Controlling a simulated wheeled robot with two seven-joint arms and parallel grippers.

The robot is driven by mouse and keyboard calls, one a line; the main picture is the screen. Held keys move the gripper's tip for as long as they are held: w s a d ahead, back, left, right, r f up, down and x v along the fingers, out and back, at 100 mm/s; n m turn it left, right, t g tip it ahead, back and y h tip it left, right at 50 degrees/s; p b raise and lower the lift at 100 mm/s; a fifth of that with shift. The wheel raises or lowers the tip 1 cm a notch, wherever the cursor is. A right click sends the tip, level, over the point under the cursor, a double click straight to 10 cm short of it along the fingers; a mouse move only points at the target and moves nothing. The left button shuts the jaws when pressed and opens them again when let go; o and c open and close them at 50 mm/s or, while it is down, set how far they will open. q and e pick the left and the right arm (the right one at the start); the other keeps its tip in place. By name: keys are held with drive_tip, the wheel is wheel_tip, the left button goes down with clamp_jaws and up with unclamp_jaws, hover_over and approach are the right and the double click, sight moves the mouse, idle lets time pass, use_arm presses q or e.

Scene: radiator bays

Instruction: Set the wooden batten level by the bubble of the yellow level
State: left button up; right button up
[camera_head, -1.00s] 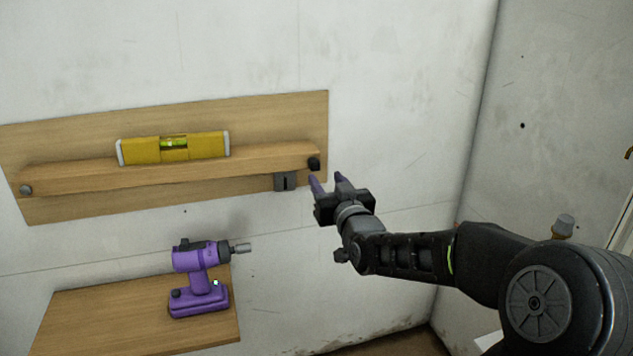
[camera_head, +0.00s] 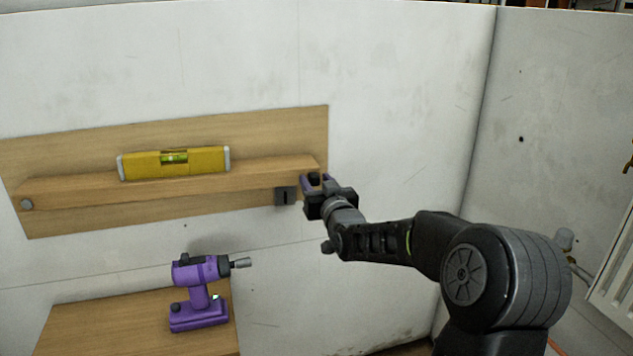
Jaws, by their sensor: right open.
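The wooden batten (camera_head: 250,178) runs across a wooden backboard on the wall, its right end higher than its left in the picture. My left gripper is not in view.
A purple drill (camera_head: 200,292) stands on a wooden shelf (camera_head: 110,322) below. The backboard (camera_head: 80,150) is fixed to a white wall. A white radiator (camera_head: 612,270) is at the far right.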

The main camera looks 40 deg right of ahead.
clamp_jaws()
idle(0.5)
drive_tip(key=shift+r, duration=0.1)
idle(0.9)
